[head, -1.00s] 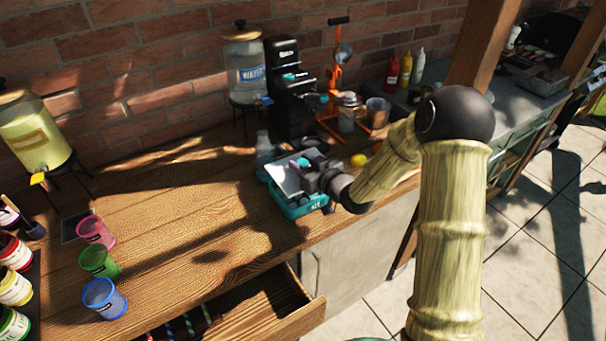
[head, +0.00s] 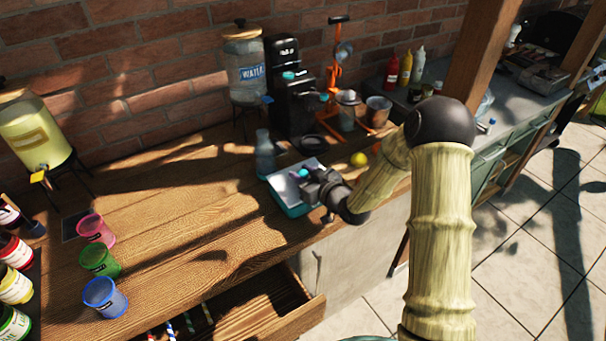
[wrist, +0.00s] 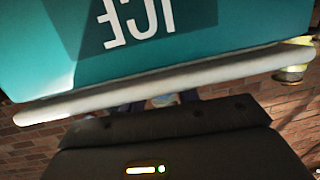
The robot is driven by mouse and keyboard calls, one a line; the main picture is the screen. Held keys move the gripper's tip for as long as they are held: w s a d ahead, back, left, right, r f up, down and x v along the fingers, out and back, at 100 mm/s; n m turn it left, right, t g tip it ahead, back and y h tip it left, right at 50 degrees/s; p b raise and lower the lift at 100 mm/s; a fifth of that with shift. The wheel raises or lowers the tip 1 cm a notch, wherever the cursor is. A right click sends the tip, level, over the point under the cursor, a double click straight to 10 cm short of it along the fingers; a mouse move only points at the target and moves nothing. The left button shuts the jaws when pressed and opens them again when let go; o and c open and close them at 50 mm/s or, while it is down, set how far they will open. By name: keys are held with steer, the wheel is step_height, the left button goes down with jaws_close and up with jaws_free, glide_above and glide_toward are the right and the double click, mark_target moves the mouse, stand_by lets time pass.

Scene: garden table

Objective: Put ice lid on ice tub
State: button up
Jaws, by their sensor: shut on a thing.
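The ice lid (head: 285,187) is a flat light-grey panel. In the head view it lies nearly level over the teal ice tub (head: 298,211) near the counter's front edge. My gripper (head: 309,181) is at the lid's right side, shut on it; the fingertips are hard to make out. In the wrist view, the tub's teal wall (wrist: 235,45) with "ICE" upside down fills the top. A pale lid edge (wrist: 180,82) runs across just under it. Whether the lid is fully seated all round cannot be told. The tub's inside is hidden.
A clear bottle (head: 265,155) stands close behind the tub, with a black coffee machine (head: 285,100) beyond. A yellow lemon (head: 359,159) lies to the right. An open drawer (head: 250,312) juts out at front left. The counter's middle left is mostly clear.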

steer(key=shift+f, duration=0.25)
steer(key=o, duration=1)
steer(key=shift+r+p, duration=0.35)
steer(key=shift+r, duration=0.15)
steer(key=b+v, duration=0.2)
steer(key=v, duration=1)
steer(key=shift+h, duration=0.3)
